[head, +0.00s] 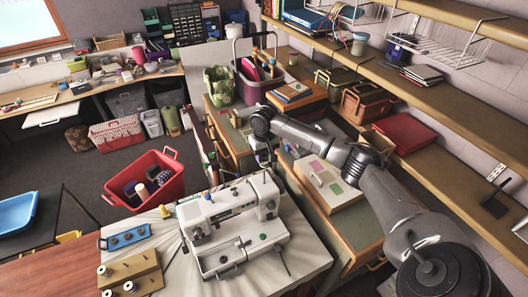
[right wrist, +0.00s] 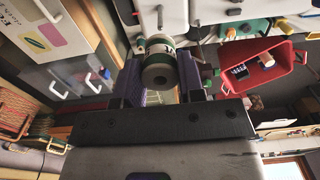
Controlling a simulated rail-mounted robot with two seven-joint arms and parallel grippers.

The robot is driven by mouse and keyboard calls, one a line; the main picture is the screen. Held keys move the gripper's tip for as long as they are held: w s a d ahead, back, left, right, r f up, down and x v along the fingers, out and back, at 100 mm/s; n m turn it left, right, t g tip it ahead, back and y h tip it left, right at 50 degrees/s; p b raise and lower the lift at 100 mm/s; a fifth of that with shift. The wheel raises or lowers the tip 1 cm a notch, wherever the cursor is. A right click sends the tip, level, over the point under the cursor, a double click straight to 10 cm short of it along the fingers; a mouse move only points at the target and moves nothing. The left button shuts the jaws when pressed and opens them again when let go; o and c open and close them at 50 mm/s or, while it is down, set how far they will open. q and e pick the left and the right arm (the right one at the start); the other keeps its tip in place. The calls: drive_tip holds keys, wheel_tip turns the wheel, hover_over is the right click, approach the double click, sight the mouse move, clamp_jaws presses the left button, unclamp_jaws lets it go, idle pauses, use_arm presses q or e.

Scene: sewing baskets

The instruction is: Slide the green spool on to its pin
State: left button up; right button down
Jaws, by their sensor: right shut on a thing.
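A little green shows behind that end. In the head view my right gripper (head: 265,160) hangs just behind and above the white sewing machine (head: 215,208). The spool is too small to make out there. I cannot pick out its pin for sure. A wooden rack (head: 145,281) with pale spools and a blue tray (head: 138,235) stand at the table's left. My left gripper is not in view.
A red basket (head: 172,192) with several spools stands behind the machine, left of my gripper; it also shows in the right wrist view (right wrist: 290,57). A pale box with coloured patches (head: 328,190) lies on the cabinet beneath my right arm. Shelves run along the right wall.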

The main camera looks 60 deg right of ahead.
sight(264, 166)
drive_tip(key=shift+f, duration=1.95)
drive_tip(key=shift+f, duration=0.1)
drive_tip(key=shift+f, duration=0.9)
drive_tip(key=shift+f+b, duration=0.4)
drive_tip(key=shift+f, duration=0.5)
drive_tip(key=shift+f+b, duration=0.3)
drive_tip(key=shift+f, duration=0.65)
drive_tip(key=shift+f, duration=0.7)
